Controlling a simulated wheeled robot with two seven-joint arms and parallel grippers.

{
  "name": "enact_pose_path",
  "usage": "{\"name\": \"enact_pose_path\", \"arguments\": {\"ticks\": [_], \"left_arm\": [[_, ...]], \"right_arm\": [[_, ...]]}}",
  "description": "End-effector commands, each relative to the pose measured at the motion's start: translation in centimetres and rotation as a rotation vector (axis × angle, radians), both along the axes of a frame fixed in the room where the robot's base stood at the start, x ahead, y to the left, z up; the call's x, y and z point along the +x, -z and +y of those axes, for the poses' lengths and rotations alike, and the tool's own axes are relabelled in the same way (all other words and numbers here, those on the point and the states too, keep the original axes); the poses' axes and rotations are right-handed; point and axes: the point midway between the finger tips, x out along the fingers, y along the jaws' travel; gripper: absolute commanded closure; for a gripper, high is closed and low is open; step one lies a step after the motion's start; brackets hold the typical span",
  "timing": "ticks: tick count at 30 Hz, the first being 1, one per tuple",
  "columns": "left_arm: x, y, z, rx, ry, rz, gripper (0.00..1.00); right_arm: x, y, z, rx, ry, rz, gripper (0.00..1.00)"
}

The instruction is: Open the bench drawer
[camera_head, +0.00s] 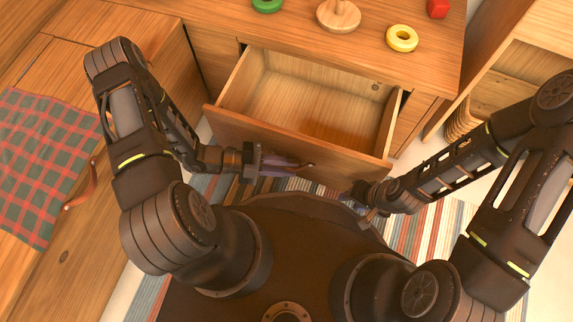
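The bench drawer (300,100) is pulled well out of the wooden bench and looks empty inside. Its front panel (240,126) faces me. My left gripper (298,165) is at the middle of the front panel, its fingers close together. A small brown bit of the leather pull (310,165) shows at the fingertips, so the gripper appears shut on it; most of the pull is hidden. My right gripper (358,194) is low near the right end of the drawer front, apart from the pull. Its fingers are partly hidden, and I cannot tell their opening.
On the bench top (215,18) are a green ring (267,5), a wooden peg base (338,15), a yellow ring (402,38) and a red block (438,8). A plaid cloth (45,150) and another leather pull (84,188) are at left. Shelves (510,75) stand at right.

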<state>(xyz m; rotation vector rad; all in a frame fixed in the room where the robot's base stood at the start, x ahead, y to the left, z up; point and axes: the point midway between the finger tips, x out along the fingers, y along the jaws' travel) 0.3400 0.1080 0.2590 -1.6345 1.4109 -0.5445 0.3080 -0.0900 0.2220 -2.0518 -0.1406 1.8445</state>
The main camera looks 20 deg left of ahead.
Motion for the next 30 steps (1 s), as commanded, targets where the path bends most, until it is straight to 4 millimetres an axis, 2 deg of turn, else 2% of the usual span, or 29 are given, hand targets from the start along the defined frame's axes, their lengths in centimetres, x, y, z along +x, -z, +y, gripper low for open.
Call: {"name": "enact_pose_path", "arguments": {"ticks": [8,11,21,25,30], "left_arm": [[-0.1,-0.2,0.5,0.001,-0.001,-0.001,0.8],[-0.3,-0.5,1.5,0.001,-0.003,-0.001,0.8],[-1.7,-1.6,6.4,0.001,-0.001,-0.001,0.8],[-2.0,-1.7,7.3,0.001,0.0,0.0,0.8],[-2.0,-1.7,7.4,0.0,0.0,0.0,0.8]], "right_arm": [[0.0,-0.2,0.0,0.0,0.0,0.001,0.64],[-0.1,-0.6,0.0,0.0,-0.001,0.002,0.64],[-0.3,-2.1,0.0,0.001,-0.004,0.008,0.64],[-0.4,-2.2,-0.1,0.002,-0.004,0.009,0.64],[-0.4,-2.1,0.0,0.002,-0.005,0.01,0.64]]}}
